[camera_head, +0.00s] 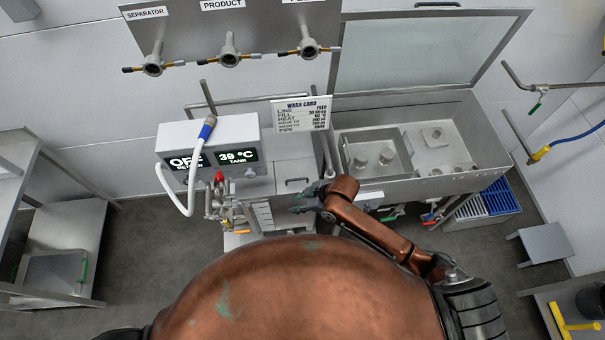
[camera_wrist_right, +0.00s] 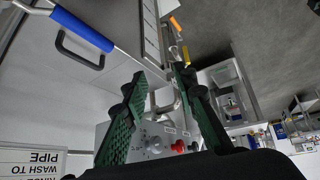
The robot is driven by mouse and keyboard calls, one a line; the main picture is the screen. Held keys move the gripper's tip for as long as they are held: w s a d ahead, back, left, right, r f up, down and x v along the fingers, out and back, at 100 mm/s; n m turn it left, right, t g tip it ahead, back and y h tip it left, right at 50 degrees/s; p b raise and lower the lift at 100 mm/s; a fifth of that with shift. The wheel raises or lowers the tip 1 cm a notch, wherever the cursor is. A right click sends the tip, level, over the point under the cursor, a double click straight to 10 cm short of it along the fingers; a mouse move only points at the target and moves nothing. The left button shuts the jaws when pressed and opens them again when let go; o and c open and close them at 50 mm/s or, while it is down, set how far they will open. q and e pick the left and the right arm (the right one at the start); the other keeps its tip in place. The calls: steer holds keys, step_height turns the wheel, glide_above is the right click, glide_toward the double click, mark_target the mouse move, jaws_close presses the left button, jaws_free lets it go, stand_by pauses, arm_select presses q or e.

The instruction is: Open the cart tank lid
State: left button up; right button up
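The cart tank lid (camera_head: 292,171) is a flat grey panel on the cart, right of the display box, and looks shut. In the right wrist view the grey panel (camera_wrist_right: 75,75) has a black bow handle (camera_wrist_right: 77,52) near its edge. My right gripper (camera_head: 303,201) is just in front of the lid in the head view. In the wrist view its two green fingers (camera_wrist_right: 158,78) stand apart with nothing between them. The handle lies to the left of the fingertips, apart from them. My left gripper is not in view.
The display box (camera_head: 210,150) reads 39 °C and carries a white hose (camera_head: 170,192). Valves (camera_head: 219,203) with a red knob stand in front. A wash card (camera_head: 301,113) stands behind the lid. An open sink (camera_head: 440,183) is at the right. A blue-sleeved bar (camera_wrist_right: 82,28) crosses near the handle.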

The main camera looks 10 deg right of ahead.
steer(key=w+a+n, duration=0.1)
steer(key=w+n, duration=0.1)
steer(key=n+h, duration=0.2)
glide_toward(301, 179)
steer(key=shift+g, duration=0.4)
steer(key=shift+w+p+x, duration=0.2)
steer(key=shift+p+x, duration=0.05)
steer(key=shift+x, duration=1.7)
steer(key=shift+w+p+x, duration=0.2)
steer(key=shift+x, duration=1.7)
steer(key=shift+c, duration=0.7)
jaws_close()
